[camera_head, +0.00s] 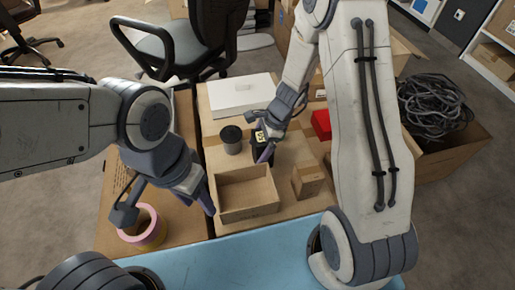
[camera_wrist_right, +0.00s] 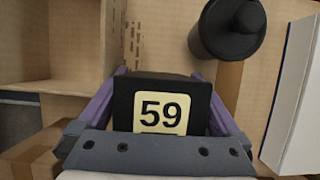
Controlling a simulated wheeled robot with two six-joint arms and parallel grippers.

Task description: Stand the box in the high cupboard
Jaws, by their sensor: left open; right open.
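A black box with a yellow-white label reading 59 (camera_wrist_right: 160,105) sits between the two purple fingers of my right gripper (camera_wrist_right: 160,98) in the right wrist view. In the head view the black box (camera_head: 258,137) stands on the cardboard surface, partly hidden by my right gripper (camera_head: 266,151). The right gripper is open, with a finger on each side of the box; whether they touch it is unclear. My left gripper (camera_head: 208,200) is open and empty at the left edge of an open brown compartment (camera_head: 247,214). I cannot tell whether this compartment is the cupboard.
A dark lidded cup (camera_head: 231,140) stands left of the black box. A white box (camera_head: 240,95) lies behind. A small brown carton (camera_head: 308,181) and a red item (camera_head: 321,124) are to the right. A tape roll (camera_head: 148,228) is at left. Carton with cables (camera_head: 440,150) stands right.

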